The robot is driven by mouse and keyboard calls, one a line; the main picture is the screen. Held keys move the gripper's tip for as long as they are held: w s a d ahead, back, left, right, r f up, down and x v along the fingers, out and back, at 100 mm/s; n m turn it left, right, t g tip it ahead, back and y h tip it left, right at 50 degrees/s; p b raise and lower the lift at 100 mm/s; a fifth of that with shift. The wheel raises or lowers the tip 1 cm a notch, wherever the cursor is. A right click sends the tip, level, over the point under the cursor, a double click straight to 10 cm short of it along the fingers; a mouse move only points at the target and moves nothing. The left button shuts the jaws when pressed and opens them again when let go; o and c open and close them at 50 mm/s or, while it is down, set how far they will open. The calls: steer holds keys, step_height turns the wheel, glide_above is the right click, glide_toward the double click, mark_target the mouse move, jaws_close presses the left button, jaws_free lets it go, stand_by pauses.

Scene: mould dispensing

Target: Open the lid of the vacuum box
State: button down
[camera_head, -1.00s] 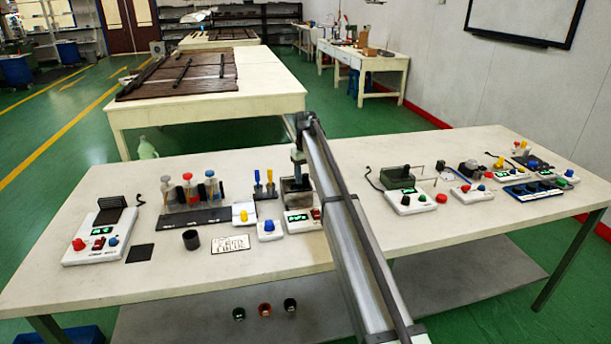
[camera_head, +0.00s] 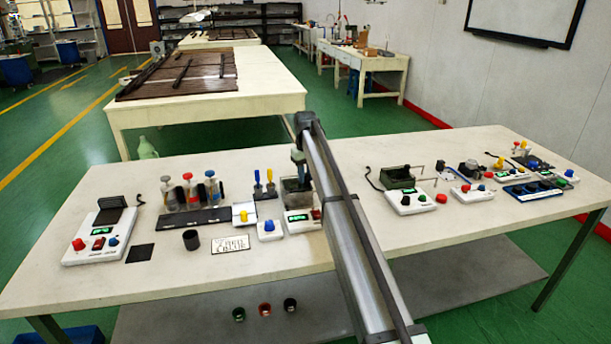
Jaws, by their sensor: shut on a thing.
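The vacuum box appears to be the small grey box (camera_head: 290,205) near the middle of the table, behind a white control base (camera_head: 301,222) with a green display and a red switch. My gripper (camera_head: 299,178) points down at the top of this box. Its jaws are shut on a part there, apparently the lid. The fingertips and the grasped part are small and dark. My arm hides the box's right side, and I cannot tell how far the lid is raised.
A green box (camera_head: 398,178) with a control base stands right of my arm. The front table strip is mostly clear.

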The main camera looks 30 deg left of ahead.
steer(key=w+d, duration=0.7)
steer(key=c, duration=0.9)
jaws_free()
steer(key=shift+c, duration=0.2)
step_height(320, 180, up, 14)
steer(key=shift+f, duration=0.1)
